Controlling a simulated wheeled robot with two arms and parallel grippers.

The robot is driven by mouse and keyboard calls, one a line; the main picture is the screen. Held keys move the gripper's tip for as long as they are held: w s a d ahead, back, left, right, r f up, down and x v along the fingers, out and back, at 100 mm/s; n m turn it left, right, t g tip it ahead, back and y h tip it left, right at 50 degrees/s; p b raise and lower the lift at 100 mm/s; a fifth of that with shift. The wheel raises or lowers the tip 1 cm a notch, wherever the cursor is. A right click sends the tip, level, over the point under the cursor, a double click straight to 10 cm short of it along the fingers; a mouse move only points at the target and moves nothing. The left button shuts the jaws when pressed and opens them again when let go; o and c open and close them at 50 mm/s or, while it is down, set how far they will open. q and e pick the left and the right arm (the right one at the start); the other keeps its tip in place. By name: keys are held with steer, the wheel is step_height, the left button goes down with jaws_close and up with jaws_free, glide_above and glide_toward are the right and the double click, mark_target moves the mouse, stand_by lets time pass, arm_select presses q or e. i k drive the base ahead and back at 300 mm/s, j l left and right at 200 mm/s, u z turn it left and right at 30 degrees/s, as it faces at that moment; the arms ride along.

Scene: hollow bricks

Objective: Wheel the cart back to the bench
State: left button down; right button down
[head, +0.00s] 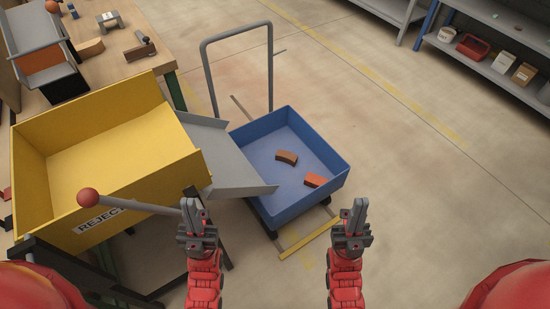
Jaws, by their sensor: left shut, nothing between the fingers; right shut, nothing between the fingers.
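The cart has a blue tray (330,190) and a grey push handle (237,38) rising at its far side. Two bricks lie in the tray: a brown curved one (287,157) and an orange one (316,181). The wooden bench (150,22) is at the upper left. My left gripper (193,193) is shut and empty, in front of the yellow bin and close to its lever in the picture. My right gripper (359,204) is shut and empty, over the floor just in front of the cart's near right corner. Neither gripper is on the cart's handle.
A yellow bin (95,207) labelled REJECT stands at left, with a red-knobbed lever (88,197). A grey chute (225,160) slopes from it over the tray's left edge. A shelf (490,67) stands at upper right. Floor right of the cart is clear.

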mark_target(260, 140)
steer(key=i+l+z, duration=0.4)
steer(key=l, duration=0.2)
steer(key=i+l+z, duration=0.4)
steer(key=l, duration=0.15)
steer(key=i+l+z, duration=0.65)
steer(key=i+z, duration=0.15)
steer(key=i+u, duration=0.4)
steer(key=i+l+u, duration=0.2)
steer(key=i+u, duration=0.15)
steer(key=i, duration=0.2)
